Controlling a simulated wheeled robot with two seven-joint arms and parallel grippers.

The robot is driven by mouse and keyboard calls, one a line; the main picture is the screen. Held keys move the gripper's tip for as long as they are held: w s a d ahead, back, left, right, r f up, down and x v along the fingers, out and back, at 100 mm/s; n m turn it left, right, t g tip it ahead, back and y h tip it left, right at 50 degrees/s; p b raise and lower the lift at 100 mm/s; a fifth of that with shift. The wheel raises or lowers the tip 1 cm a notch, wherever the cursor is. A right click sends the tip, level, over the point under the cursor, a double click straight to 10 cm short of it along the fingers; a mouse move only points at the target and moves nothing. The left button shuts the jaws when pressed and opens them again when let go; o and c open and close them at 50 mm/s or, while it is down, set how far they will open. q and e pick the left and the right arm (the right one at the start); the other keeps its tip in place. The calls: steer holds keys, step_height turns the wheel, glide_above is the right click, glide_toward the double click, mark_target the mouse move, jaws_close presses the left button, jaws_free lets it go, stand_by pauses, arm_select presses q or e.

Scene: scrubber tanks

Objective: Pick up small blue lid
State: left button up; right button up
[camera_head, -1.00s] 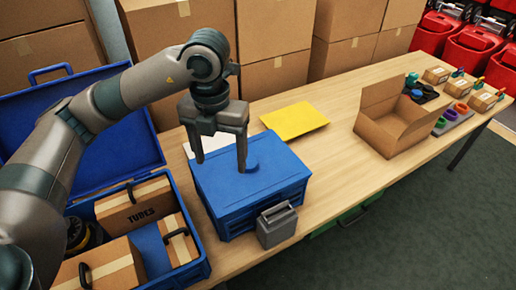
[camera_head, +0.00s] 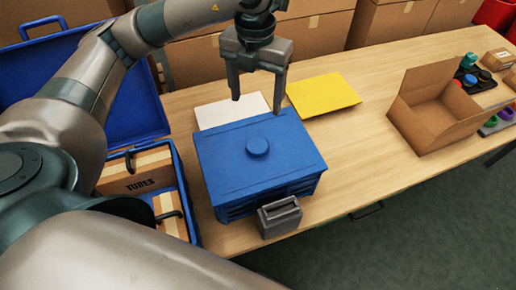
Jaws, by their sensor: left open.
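A small round blue lid (camera_head: 258,147) lies on top of the blue drawer box (camera_head: 225,160), near the middle of its upper face. My left gripper (camera_head: 257,107) is open and empty, fingers pointing down. It hangs above and behind the lid, near the back edge of the box, apart from the lid. The whole lid is visible. My right gripper is not in view.
A grey metal holder (camera_head: 280,217) stands at the box's front. A white sheet (camera_head: 232,110) and yellow folder (camera_head: 323,94) lie behind. An open blue case (camera_head: 183,190) is at left, an open cardboard box (camera_head: 436,120) at right. Bare table lies between.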

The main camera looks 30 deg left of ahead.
arm_select(q)
steer(key=f, duration=0.2)
steer(key=p, duration=0.4)
glide_above(257, 145)
step_height(257, 145, down, 10)
steer(key=shift+s+r, duration=0.1)
steer(key=shift+r, duration=0.1)
steer(key=shift+f, duration=0.4)
steer(key=shift+f+p, duration=0.85)
step_height(257, 145, down, 2)
steer(key=shift+f+p, duration=0.1)
steer(key=shift+p, duration=0.4)
steer(key=shift+f, duration=0.65)
